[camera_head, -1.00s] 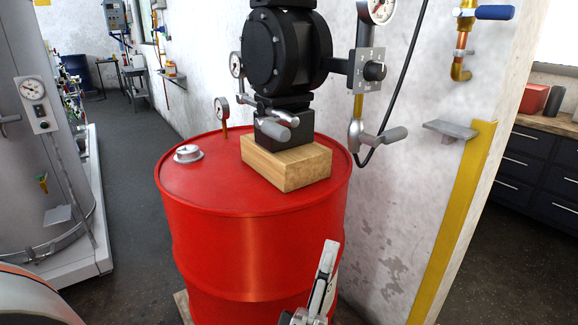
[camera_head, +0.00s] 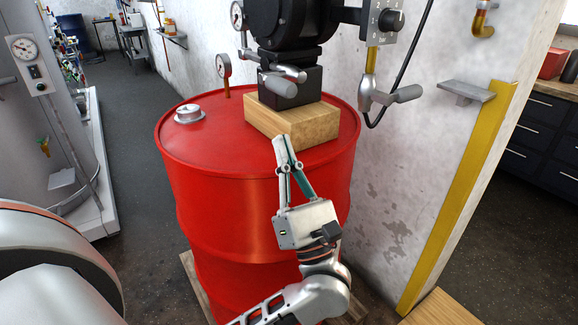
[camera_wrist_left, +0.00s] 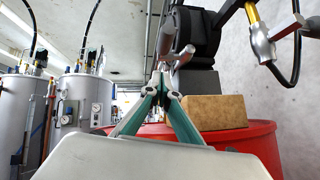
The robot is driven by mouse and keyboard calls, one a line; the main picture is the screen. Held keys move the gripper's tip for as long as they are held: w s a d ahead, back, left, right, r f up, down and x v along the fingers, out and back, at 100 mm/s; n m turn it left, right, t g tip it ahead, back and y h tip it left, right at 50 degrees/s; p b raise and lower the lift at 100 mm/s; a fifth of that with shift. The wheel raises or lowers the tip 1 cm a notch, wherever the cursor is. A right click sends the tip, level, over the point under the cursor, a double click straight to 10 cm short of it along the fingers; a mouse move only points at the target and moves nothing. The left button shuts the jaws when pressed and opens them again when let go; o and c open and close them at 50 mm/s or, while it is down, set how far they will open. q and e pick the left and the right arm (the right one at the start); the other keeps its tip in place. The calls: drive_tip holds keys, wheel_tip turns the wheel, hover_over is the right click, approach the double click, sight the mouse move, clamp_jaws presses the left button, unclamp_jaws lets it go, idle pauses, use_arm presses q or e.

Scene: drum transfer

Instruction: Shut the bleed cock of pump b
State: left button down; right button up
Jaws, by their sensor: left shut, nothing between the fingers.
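A black pump (camera_head: 290,25) stands on a wooden block (camera_head: 293,120) on top of a red drum (camera_head: 262,215). I see no label naming it pump b. A small cock with a grey handle (camera_head: 278,86) sits low on the pump's front. A second grey-handled valve (camera_head: 385,97) hangs at the right on a brass pipe. My left gripper (camera_head: 279,142) is shut and empty, pointing up in front of the drum, just below and left of the block in the picture. In the left wrist view its fingertips (camera_wrist_left: 161,76) meet below a grey handle (camera_wrist_left: 182,54). My right gripper is not in view.
A white wall (camera_head: 400,160) with a small grey shelf (camera_head: 467,91) and a yellow post (camera_head: 462,190) stands close on the right. A grey tank (camera_head: 40,110) is at the left; the floor between is clear.

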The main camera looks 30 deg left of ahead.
sight(276, 84)
use_arm(q)
wheel_tip(276, 84, up, 6)
drive_tip(key=w+a+p, duration=0.1)
drive_tip(key=w, duration=0.1)
drive_tip(key=shift+a+p, duration=0.25)
drive_tip(key=shift+p, duration=0.05)
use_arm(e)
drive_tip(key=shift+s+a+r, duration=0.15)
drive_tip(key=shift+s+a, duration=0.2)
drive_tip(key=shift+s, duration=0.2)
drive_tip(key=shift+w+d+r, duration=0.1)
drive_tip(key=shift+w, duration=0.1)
